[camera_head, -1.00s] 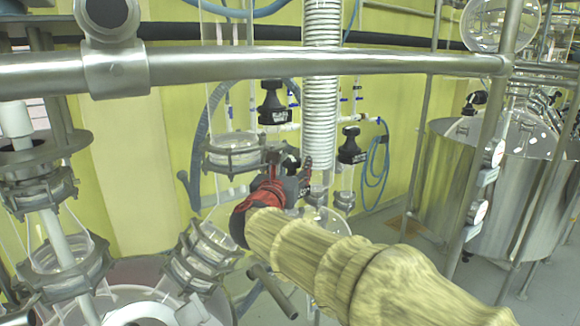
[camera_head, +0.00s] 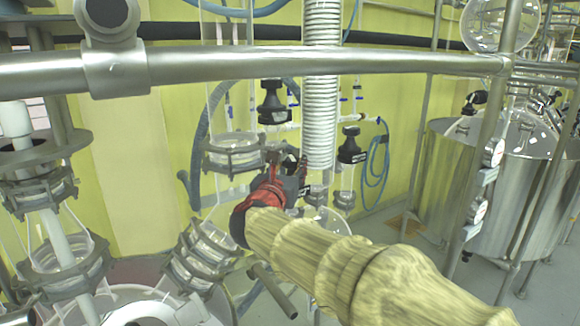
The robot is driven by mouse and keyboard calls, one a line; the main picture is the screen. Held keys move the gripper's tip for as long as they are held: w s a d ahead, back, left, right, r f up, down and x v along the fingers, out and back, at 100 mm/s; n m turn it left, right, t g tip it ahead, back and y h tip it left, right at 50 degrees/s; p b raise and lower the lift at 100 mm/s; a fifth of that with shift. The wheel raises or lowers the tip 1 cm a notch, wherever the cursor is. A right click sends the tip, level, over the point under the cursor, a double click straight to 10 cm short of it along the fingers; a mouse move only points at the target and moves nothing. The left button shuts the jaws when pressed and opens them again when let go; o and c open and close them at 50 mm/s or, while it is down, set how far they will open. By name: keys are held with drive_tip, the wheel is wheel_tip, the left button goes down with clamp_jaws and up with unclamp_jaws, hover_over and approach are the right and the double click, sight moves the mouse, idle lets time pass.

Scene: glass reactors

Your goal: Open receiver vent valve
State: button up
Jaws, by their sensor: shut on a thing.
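My gripper (camera_head: 287,168) is at the centre of the head view, at the end of my arm, which comes in from the lower right. Its red and dark body hides much of what lies beyond it. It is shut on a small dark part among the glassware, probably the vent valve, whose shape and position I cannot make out. A black-knobbed valve (camera_head: 273,103) stands just above the gripper. A second black-knobbed valve (camera_head: 350,147) stands to the right, apart from the gripper. A clamped glass flange (camera_head: 233,156) is close on the gripper's left.
A thick horizontal steel rail (camera_head: 300,62) crosses above my arm. A white ribbed hose (camera_head: 321,110) hangs just right of the gripper. Clamped glass necks (camera_head: 198,255) stand at lower left. A steel vessel (camera_head: 430,190) stands at right, with open floor before it.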

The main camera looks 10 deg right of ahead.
drive_tip(key=shift+d+f+y+b, duration=0.1)
drive_tip(key=shift+y+b, duration=0.2)
drive_tip(key=shift+b, duration=0.45)
